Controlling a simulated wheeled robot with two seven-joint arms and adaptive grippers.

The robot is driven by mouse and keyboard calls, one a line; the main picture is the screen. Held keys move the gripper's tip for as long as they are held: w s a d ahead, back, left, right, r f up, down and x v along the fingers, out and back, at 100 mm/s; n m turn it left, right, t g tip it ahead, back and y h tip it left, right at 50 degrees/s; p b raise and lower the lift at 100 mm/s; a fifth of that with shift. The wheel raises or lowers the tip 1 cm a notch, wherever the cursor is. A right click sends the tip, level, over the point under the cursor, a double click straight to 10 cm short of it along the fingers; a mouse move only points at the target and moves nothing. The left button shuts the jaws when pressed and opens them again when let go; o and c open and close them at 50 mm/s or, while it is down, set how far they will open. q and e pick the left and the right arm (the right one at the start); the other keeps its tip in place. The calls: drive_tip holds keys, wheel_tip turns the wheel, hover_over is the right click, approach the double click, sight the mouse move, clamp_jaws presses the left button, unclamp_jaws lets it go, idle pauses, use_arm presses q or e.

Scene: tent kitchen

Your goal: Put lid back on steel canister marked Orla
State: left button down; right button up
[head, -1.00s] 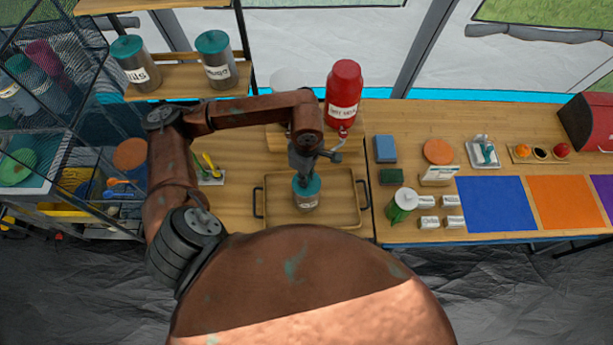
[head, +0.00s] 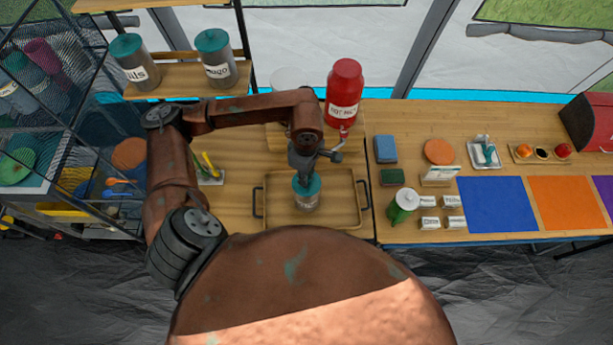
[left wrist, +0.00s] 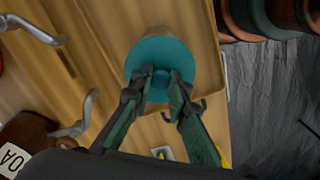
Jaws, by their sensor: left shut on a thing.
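A small steel canister (head: 306,206) stands in the tray (head: 345,222); its label is too small to read. A teal lid (head: 314,184) is at the canister's mouth. I cannot tell from the head view whether it sits flush or just above. My left gripper (head: 304,176) is above it, pointing down. In the left wrist view the gripper's fingers (left wrist: 163,84) are closed on the small knob of the teal lid (left wrist: 160,52), and the lid hides the canister. My right gripper is not in view.
A red flask (head: 344,88) stands behind the tray. Two larger teal-lidded canisters (head: 136,68) (head: 216,66) stand on the shelf at the left. A wire rack is at far left.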

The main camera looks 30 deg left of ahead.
use_arm(q)
drive_tip(key=c, duration=1.8)
unclamp_jaws()
drive_tip(key=shift+o, duration=0.2)
drive_tip(key=o, duration=0.5)
drive_tip(key=shift+c, duration=0.2)
drive_tip(key=shift+r+p, duration=1.35)
drive_tip(key=shift+r, duration=2.15)
drive_tip(key=shift+c, duration=0.7)
clamp_jaws()
